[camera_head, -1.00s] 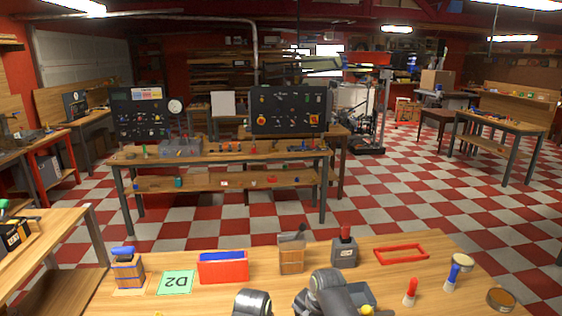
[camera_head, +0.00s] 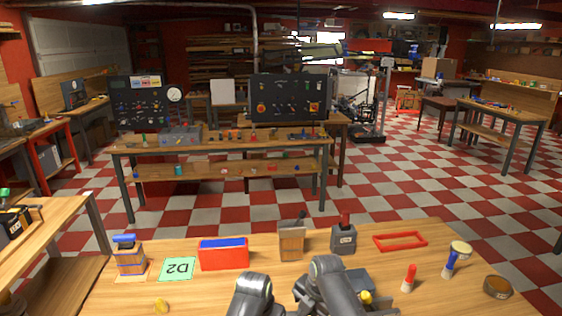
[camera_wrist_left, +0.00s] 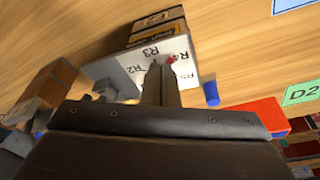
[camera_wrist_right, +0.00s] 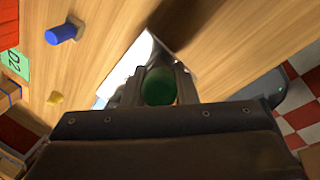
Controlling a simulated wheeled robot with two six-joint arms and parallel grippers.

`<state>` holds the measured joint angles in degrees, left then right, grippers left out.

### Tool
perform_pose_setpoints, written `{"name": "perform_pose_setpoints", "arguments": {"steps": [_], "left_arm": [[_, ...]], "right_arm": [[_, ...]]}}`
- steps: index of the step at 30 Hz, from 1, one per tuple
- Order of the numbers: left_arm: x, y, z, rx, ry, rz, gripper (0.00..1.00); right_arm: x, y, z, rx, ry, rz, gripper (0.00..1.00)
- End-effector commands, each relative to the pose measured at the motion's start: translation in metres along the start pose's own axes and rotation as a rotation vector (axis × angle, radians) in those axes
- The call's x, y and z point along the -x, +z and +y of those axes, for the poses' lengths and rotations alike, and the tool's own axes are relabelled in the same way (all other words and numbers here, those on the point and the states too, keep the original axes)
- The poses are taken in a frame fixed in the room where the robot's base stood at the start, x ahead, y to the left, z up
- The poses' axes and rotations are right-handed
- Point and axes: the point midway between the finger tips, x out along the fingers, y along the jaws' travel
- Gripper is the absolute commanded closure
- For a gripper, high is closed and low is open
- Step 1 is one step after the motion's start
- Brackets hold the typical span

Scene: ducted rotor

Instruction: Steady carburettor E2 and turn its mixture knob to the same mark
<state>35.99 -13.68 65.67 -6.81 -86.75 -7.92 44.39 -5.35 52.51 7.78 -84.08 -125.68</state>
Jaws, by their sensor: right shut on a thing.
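My right gripper (camera_wrist_right: 158,88) is shut on a green rounded knob (camera_wrist_right: 158,85) in the right wrist view. A white and bluish surface lies just beyond it; I cannot tell what the knob is fixed to. My left gripper (camera_wrist_left: 161,82) has its fingers together, with nothing seen between them. It is over or beside a pale plate (camera_wrist_left: 124,72) marked R2, R3, R4 and more, with a small red mark near the fingertips. I see no readable E2 label, so carburettor E2 cannot be made out.
A yellow piece (camera_head: 161,305) lies at front left.

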Motion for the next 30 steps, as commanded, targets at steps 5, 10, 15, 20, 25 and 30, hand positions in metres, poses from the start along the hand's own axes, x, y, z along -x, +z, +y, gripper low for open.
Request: {"name": "perform_pose_setpoints", "arguments": {"steps": [5,10,15,20,25,30], "left_arm": [[0.0015,-0.0021,-0.0028,-0.001,0.001,0.008,1.00],[0.0015,-0.0024,-0.0058,0.000,-0.001,0.008,1.00],[0.0014,-0.0023,-0.0066,0.000,-0.002,0.007,1.00],[0.0013,-0.0020,-0.0067,0.000,-0.002,0.007,1.00],[0.0016,0.0026,-0.0069,0.001,-0.001,0.005,1.00],[0.0042,0.0060,-0.0072,0.000,-0.001,0.005,1.00]], "right_arm": [[-0.0011,-0.0033,0.0005,0.003,0.000,0.009,1.00],[-0.0013,-0.0031,0.0000,0.003,-0.001,0.008,1.00],[-0.0015,-0.0027,-0.0005,0.002,-0.003,0.008,1.00],[-0.0016,-0.0024,-0.0009,0.002,-0.004,0.007,1.00],[-0.0017,-0.0020,-0.0012,0.001,-0.004,0.006,1.00],[-0.0017,-0.0018,-0.0014,0.000,-0.004,0.006,1.00]]}}
